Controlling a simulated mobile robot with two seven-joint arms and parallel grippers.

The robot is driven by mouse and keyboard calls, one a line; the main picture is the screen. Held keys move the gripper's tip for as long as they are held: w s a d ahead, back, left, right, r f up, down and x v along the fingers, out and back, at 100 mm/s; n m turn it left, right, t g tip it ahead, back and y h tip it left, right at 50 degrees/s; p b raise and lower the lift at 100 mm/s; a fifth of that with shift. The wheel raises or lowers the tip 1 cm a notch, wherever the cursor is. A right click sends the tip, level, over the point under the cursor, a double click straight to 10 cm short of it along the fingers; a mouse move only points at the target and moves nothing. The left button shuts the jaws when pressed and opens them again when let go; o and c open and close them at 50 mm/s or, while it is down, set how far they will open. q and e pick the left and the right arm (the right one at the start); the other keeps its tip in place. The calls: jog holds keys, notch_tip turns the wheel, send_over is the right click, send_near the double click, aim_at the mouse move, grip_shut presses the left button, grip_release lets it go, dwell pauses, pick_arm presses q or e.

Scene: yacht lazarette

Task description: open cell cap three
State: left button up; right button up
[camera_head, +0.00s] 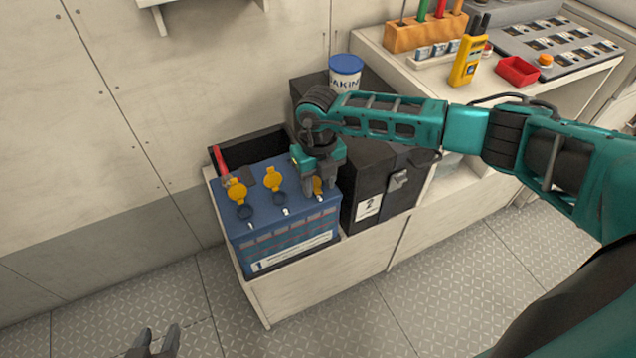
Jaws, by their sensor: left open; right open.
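A blue battery (285,222) marked 1 stands on the low white bench with a row of yellow cell caps on top. The left cap (237,190) and the middle cap (273,178) stand raised behind dark round openings. The right-hand cap (318,186) is at my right gripper (320,190), partly hidden by its fingers. I cannot tell whether they touch it or how far it is lifted. My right gripper is open and points down over the battery's right end. My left gripper (158,342) is open and empty at the bottom edge, over the floor.
A black box (362,205) marked 2 stands close right of the battery, with a white tub (345,72) on it. A black tray (262,146) holding a red-handled tool lies behind the battery. A counter with a yellow radio (468,64) and red tray (517,71) is at right.

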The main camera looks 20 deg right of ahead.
jog(key=shift+f, duration=0.35)
jog(key=shift+c, duration=0.2)
jog(key=shift+r, duration=0.1)
grip_shut()
